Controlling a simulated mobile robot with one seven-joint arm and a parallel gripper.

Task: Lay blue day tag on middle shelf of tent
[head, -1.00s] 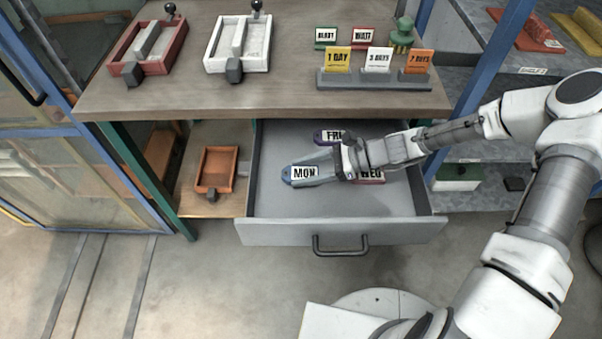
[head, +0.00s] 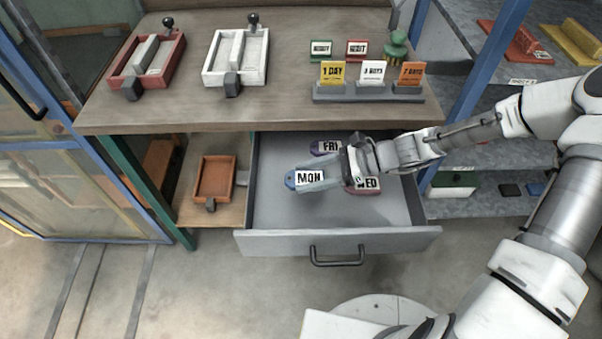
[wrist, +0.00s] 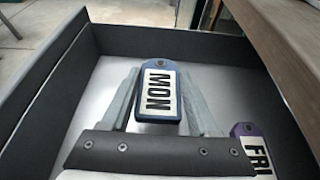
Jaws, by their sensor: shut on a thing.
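The blue day tag (head: 310,178) reads MON and is over the open grey drawer (head: 340,241). My gripper (head: 322,180) is shut on it, with one finger along each long side. In the wrist view the blue tag (wrist: 158,92) lies between both fingers, its holed end pointing away from my palm. It appears a little above the drawer floor; the exact height is hard to tell. A framed structure with clear panels (head: 75,195) stands at the left and may be the tent. Its middle shelf cannot be made out.
A purple FRI tag (head: 327,147) and a dark red WED tag (head: 362,187) lie in the drawer. The worktop (head: 240,115) overhangs the drawer's back. An orange tray (head: 214,178) sits on the shelf left of the drawer. The floor (head: 190,285) in front is clear.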

